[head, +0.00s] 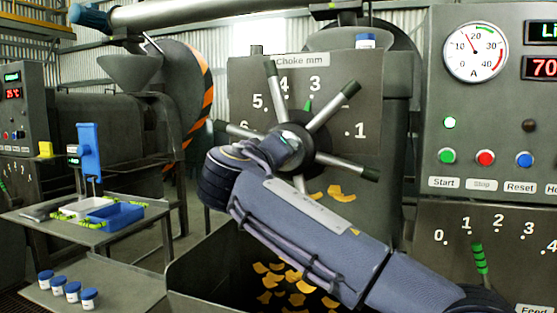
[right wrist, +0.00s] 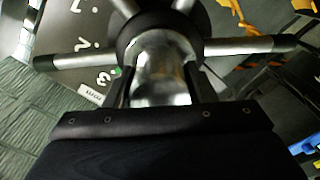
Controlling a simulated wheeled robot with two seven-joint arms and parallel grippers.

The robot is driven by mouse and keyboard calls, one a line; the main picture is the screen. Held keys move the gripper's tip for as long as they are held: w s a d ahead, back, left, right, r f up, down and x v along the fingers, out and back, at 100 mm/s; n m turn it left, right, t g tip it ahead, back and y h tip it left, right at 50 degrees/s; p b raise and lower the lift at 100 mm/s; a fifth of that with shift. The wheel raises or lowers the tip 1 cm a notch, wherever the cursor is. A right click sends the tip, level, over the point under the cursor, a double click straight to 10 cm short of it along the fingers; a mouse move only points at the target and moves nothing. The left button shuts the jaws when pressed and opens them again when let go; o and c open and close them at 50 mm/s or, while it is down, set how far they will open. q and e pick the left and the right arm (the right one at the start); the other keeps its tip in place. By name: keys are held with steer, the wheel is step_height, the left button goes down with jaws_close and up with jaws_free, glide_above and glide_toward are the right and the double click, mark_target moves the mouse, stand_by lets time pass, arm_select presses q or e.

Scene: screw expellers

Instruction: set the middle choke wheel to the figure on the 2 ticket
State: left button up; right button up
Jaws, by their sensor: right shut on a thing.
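The choke wheel (head: 318,152) is a dark hub with several metal spokes with dark grips, in front of a plate marked "Choke mm" (head: 316,60). Figures 1, 3, 4, 5 and 6 show; a spoke seems to cover where 2 would be. The green pointer (head: 308,105) points up at about the 3. My right gripper (head: 288,143) is shut on the wheel's bright metal centre; the right wrist view shows its fingers (right wrist: 160,88) on either side of the shiny knob (right wrist: 160,65). No ticket reading 2 can be made out. My left gripper is out of view.
A control panel (head: 490,120) with buttons and a gauge (head: 476,51) stands at the right, with a green-handled lever (head: 480,258) below it. Orange flakes (head: 295,285) lie in a bin under the wheel. A side table (head: 110,240) with trays stands at the left.

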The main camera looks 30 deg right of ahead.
stand_by(0.3)
steer(key=o, duration=1.4)
steer(key=v, duration=0.8)
